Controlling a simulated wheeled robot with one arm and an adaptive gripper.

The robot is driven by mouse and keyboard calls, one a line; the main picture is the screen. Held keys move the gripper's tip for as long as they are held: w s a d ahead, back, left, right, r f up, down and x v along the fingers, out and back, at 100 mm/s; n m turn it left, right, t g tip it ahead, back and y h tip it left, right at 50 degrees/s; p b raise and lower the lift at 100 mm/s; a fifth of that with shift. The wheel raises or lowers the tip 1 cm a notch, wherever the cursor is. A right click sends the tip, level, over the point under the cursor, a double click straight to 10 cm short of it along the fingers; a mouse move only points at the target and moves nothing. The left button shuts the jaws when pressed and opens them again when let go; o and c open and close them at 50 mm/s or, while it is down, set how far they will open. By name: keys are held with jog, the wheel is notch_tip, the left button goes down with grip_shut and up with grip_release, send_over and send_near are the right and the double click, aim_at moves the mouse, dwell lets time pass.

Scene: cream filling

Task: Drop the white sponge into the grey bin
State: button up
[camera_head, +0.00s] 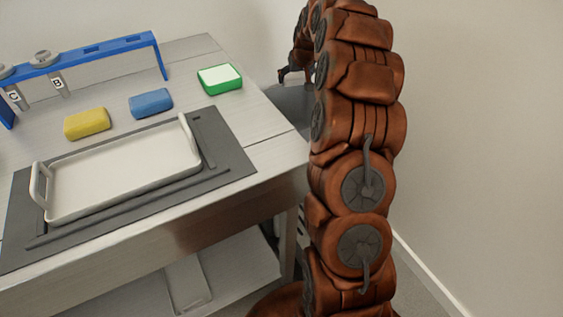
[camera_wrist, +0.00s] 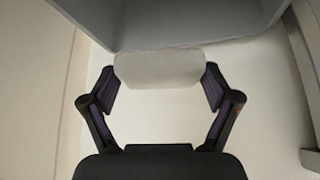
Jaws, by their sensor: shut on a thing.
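The white sponge (camera_wrist: 160,68) is held between the two fingers of my gripper (camera_wrist: 158,88) in the wrist view. The fingers press on its left and right ends. The grey bin (camera_wrist: 190,22) fills the top of the wrist view, beyond the sponge. I cannot tell from this view whether the sponge is over the bin's opening. In the head view, part of the grey bin (camera_head: 290,100) shows behind the right end of the table, and my arm covers the rest. The sponge cannot be made out there.
The metal table (camera_head: 215,215) carries a white tray (camera_head: 125,172) on a dark mat, a yellow sponge (camera_head: 87,123), a blue sponge (camera_head: 151,103) and a green block with a white top (camera_head: 220,79). A blue rack (camera_head: 90,52) stands at the back left. A wall is at right.

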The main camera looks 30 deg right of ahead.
notch_tip(320, 180, down, 6)
jog(key=shift+r+b, duration=0.2)
jog(key=shift+b, duration=0.65)
jog(key=o, duration=0.9)
jog(key=shift+c, duration=0.2)
jog(key=shift+s+a+r, duration=0.1)
jog(key=v, duration=1.1)
jog(key=shift+r, duration=0.35)
jog(key=shift+s, duration=0.15)
